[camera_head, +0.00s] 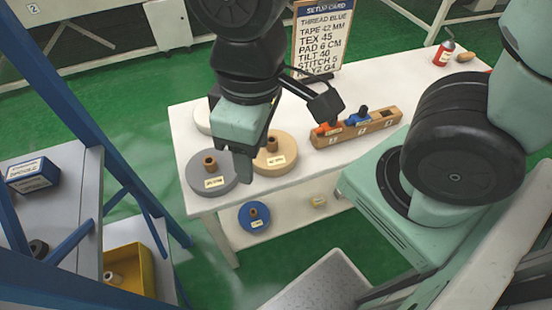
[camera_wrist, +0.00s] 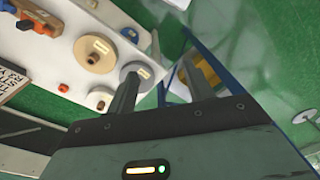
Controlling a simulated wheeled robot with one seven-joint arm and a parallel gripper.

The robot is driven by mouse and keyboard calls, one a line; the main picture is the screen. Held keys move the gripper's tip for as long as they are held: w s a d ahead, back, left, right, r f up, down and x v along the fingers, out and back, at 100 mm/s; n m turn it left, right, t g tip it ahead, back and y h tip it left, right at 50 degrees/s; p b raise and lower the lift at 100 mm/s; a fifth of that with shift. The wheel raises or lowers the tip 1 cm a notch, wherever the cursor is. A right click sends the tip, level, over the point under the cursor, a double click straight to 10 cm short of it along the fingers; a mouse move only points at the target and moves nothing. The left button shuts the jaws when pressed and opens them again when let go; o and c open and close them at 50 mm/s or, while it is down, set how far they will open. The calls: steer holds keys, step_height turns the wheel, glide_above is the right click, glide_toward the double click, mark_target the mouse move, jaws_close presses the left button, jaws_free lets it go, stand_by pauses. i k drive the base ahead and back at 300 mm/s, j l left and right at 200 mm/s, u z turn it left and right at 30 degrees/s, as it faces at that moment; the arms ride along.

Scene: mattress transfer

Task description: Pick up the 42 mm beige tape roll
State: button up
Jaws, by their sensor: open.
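The beige tape roll (camera_head: 287,150) lies flat on the white table, with a brown core and a label too small to read surely. It also shows in the wrist view (camera_wrist: 95,55). My gripper (camera_head: 240,165) is above the table's left end, in front of the beige roll's left edge in the head view, and hides part of it. In the wrist view my gripper's fingers (camera_wrist: 157,72) are apart with nothing held between them. The beige roll is off to the left of the fingers there.
A grey roll (camera_head: 212,178) lies beside the beige one, and a white roll (camera_head: 202,118) is partly hidden behind my gripper. A blue roll (camera_head: 254,217) is on the lower shelf. A wooden spool rack (camera_head: 358,130) and setup card (camera_head: 320,38) stand right and behind.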

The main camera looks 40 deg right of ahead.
mark_target(278, 158)
steer(key=j+z, duration=1.1)
steer(key=j, duration=0.1)
